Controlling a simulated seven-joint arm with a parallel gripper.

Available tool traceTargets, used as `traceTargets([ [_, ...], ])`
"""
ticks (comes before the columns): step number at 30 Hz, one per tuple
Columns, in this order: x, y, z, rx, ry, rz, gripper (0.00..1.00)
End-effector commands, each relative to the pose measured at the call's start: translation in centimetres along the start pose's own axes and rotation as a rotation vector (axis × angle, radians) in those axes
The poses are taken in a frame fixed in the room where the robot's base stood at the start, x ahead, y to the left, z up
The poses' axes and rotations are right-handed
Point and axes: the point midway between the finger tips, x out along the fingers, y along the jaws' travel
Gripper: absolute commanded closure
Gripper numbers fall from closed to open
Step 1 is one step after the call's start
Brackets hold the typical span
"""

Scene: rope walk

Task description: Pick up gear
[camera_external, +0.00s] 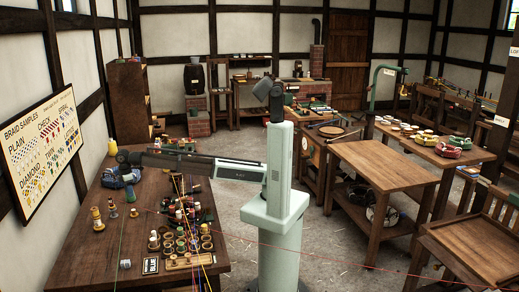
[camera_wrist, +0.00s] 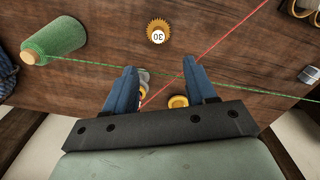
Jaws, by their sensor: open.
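The gear (camera_wrist: 157,25), a small brass-coloured toothed wheel with a white centre marked 30, lies on the dark wooden table in the wrist view. It lies just beyond my fingertips, roughly centred between them and apart from both. My gripper (camera_wrist: 160,68) is open, its two blue fingers spread with no gear between them. In the external view my gripper (camera_external: 122,178) is over the far left part of the table; I cannot make out the gear there.
A green thread spool (camera_wrist: 53,38) lies left of the gear; its green thread crosses near my fingers. A red thread (camera_wrist: 221,44) slants past the gear's right side. A yellow round piece (camera_wrist: 178,101) shows between my fingers. Bobbins and pots (camera_external: 181,242) crowd the table's right side.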

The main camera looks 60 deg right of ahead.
Motion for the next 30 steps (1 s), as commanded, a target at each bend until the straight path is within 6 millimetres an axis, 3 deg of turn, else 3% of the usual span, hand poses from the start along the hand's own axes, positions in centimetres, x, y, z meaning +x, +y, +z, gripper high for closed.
traceTargets([
  [15, 7.3, -0.2, 0.1, -0.003, -0.003, -0.004, 0.44],
  [30, 10.4, 0.1, 0.4, -0.003, -0.002, -0.003, 0.44],
])
